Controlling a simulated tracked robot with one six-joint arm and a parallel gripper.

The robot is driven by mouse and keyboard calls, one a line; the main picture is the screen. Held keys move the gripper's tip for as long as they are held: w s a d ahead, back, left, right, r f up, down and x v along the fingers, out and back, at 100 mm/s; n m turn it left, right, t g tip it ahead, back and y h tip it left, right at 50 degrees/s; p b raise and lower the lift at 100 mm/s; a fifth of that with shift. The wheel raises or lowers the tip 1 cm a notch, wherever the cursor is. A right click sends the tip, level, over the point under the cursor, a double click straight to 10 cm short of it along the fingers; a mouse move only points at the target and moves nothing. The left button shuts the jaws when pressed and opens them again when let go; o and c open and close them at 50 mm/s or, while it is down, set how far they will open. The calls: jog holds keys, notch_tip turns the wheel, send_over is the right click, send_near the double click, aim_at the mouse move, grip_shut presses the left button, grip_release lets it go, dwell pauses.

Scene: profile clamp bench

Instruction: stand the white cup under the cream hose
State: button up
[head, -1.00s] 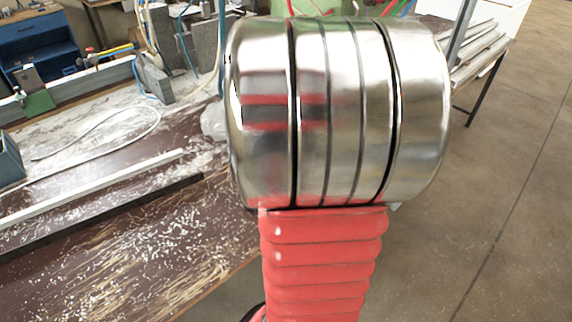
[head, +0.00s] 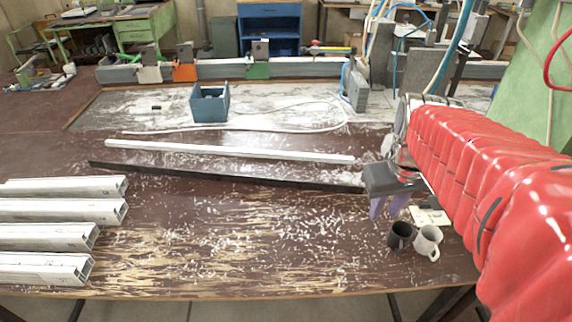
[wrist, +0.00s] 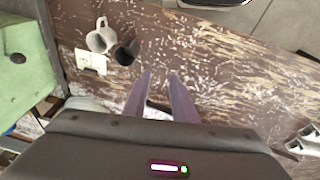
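The white cup (head: 428,242) stands upright near the front right of the bench, touching or very close to a dark cup (head: 398,238). In the wrist view the white cup (wrist: 98,38) is at upper left, beside the dark cup (wrist: 125,54). My gripper (head: 386,211) is above the bench, just left of and behind the cups. Its purple fingers (wrist: 160,76) are apart with nothing between them. A cream hose (head: 441,68) hangs at the back right beside a teal one; its lower end is hidden. Other pale hoses show, so I cannot tell which is meant.
A white card (head: 430,216) lies behind the cups. A white strip (head: 230,150) and a dark strip (head: 220,175) cross the bench. Metal profiles (head: 60,209) lie at left. A blue bin (head: 210,104) stands farther back. The front middle holds only shavings.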

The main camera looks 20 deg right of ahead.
jog(key=s+a+r+n+t+y, duration=0.1)
jog(key=s+a+t, duration=0.2)
jog(key=a, duration=1.3)
jog(key=shift+s+r, duration=0.15)
jog(key=shift+r, duration=0.15)
jog(key=shift+o, duration=0.6)
jog(key=shift+a, duration=0.1)
